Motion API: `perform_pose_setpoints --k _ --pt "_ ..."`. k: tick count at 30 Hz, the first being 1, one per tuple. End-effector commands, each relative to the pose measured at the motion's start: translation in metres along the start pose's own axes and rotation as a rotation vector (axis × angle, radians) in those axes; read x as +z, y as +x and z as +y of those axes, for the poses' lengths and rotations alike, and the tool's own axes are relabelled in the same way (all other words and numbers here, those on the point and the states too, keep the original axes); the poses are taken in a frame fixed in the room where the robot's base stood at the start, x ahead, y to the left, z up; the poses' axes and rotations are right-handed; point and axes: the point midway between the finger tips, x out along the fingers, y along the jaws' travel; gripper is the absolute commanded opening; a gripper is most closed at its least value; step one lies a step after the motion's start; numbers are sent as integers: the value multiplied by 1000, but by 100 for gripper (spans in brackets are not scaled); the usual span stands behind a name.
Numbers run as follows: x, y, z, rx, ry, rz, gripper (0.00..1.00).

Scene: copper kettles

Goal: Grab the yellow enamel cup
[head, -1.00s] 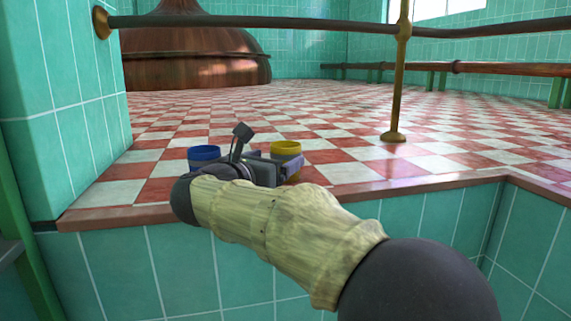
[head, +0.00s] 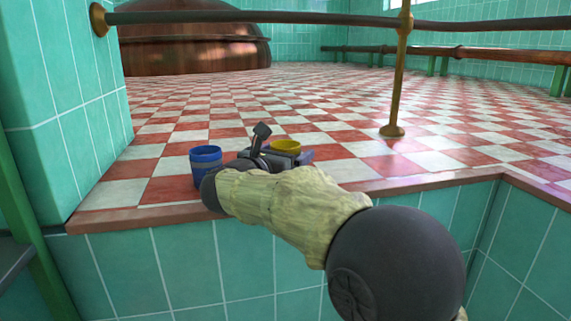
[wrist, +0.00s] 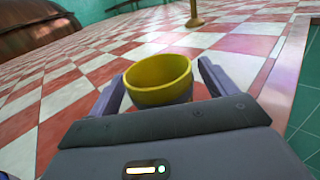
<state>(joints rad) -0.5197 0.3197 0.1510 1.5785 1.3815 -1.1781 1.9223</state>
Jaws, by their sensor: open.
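The yellow enamel cup (head: 286,145) stands upright on the red and white checkered ledge, mostly hidden behind my gripper in the head view. In the wrist view the yellow cup (wrist: 160,80) shows its open mouth, between my two fingers; its lower part is hidden by my gripper's body. My gripper (wrist: 158,84) is open, with one purple-grey finger on each side of the cup. Small gaps seem to show between fingers and cup; I cannot tell whether either touches. In the head view my gripper (head: 290,155) reaches in low over the ledge.
A blue cup (head: 205,156) stands just left of my gripper, close to my wrist. A brass post (head: 398,85) carries a rail (head: 270,19) across the ledge. A copper kettle (head: 195,45) stands at the back. The checkered floor behind the cups is clear.

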Motion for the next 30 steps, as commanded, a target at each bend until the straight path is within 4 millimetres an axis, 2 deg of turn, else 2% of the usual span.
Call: perform_pose_setpoints --k 3,10,22,26,30 --pt "0 0 0 0 0 0 82" --pt "0 0 0 0 0 0 37" --pt "6 0 0 -1 2 -1 36" --pt "20 0 0 -2 5 -3 36" --pt "42 0 0 -2 6 -3 36"
